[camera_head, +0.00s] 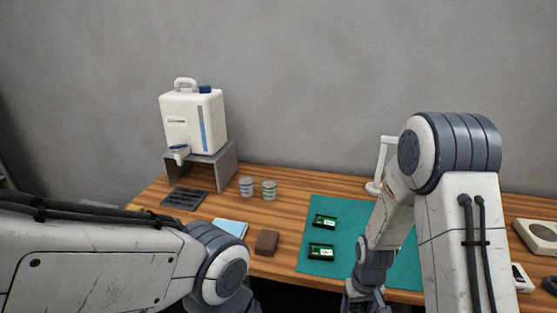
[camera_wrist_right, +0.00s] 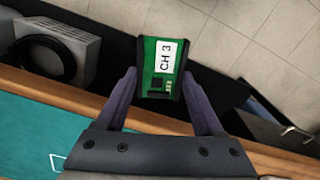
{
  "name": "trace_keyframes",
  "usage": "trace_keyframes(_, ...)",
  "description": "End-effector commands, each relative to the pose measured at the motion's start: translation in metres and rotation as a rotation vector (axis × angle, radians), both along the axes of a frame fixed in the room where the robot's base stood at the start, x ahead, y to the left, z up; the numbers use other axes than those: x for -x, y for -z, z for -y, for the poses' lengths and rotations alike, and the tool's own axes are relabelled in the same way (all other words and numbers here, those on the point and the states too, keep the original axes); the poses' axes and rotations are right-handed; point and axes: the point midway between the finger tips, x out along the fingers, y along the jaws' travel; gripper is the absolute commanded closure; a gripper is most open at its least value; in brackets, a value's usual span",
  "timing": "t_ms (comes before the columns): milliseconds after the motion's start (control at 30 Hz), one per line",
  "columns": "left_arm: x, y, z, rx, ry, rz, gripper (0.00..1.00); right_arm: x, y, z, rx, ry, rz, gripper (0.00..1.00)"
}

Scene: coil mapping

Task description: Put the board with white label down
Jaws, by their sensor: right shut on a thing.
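My right gripper (camera_wrist_right: 158,82) is shut on a green board (camera_wrist_right: 149,84) with a white label reading "CH 3". In the right wrist view the board sits between the two fingers, with the table's front edge and the tiled floor behind it. In the head view my right gripper (camera_head: 364,297) is at the bottom, by the front edge of the teal mat (camera_head: 345,208); the held board cannot be made out there. Two more dark-framed green boards with white labels lie on the mat, one farther back (camera_head: 324,222) and one nearer (camera_head: 321,251). My left gripper is out of view.
A white jug (camera_head: 190,125) stands on a grey stand (camera_head: 226,165) at the back left. White devices are at the far right.

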Motion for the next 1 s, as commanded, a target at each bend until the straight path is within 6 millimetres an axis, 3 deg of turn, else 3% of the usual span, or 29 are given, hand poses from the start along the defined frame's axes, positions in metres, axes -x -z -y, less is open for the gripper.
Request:
trace_keyframes(100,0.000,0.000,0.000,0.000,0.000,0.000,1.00,-0.001,0.006,-0.009,0.000,0.048,-0.001,0.94)
trace_keyframes(367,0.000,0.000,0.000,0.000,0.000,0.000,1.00,-0.002,0.007,-0.011,0.000,0.068,-0.001,0.94)
trace_keyframes(533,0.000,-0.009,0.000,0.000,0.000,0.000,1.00,-0.002,-0.002,-0.011,0.000,0.067,0.000,0.94)
trace_keyframes(667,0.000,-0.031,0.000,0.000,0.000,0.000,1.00,-0.002,-0.024,-0.011,0.000,0.067,0.000,0.94)
trace_keyframes(1000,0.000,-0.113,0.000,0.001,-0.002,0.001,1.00,-0.002,-0.106,-0.011,0.000,0.065,-0.001,0.94)
